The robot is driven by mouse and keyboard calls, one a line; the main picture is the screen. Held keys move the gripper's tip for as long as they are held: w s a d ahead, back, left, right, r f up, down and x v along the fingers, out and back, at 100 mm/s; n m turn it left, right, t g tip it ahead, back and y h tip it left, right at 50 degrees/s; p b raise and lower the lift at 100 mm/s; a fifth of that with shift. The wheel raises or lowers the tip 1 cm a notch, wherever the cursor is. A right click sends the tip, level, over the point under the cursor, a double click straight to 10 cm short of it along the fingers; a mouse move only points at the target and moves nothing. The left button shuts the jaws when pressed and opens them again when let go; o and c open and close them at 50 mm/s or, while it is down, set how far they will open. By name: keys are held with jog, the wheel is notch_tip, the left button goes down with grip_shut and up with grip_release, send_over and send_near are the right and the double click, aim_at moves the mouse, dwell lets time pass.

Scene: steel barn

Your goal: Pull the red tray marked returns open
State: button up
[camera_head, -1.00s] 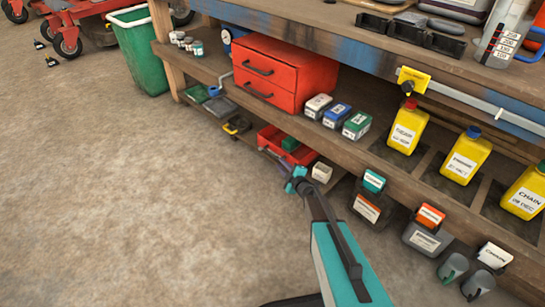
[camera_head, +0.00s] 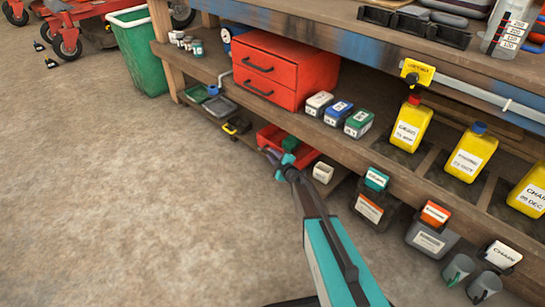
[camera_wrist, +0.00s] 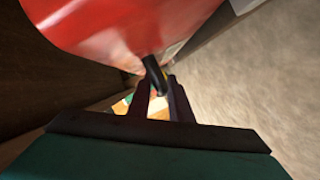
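The red tray (camera_head: 268,139) is low under the bench's lower shelf in the head view, with a dark green block (camera_head: 290,144) in it. No returns marking is legible. In the wrist view the tray's red face (camera_wrist: 115,30) fills the top, and a short black handle (camera_wrist: 155,75) sticks out from it. My gripper (camera_wrist: 158,86) is at this handle, its two dark fingers apart with a gap between them. The handle's end lies between or just beyond the fingertips; contact cannot be told. In the head view my gripper (camera_head: 276,163) is beside the tray's near side, partly hidden by my wrist.
A red two-drawer box (camera_head: 277,72) and small labelled boxes (camera_head: 339,113) stand on the shelf above. A white cup (camera_head: 323,172) and labelled bins (camera_head: 430,237) are to the right. A green bin (camera_head: 140,55) stands at the left. The floor (camera_head: 130,210) in front is clear.

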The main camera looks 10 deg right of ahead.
jog(key=shift+w, duration=0.1)
grip_shut()
jog(key=shift+d, duration=0.1)
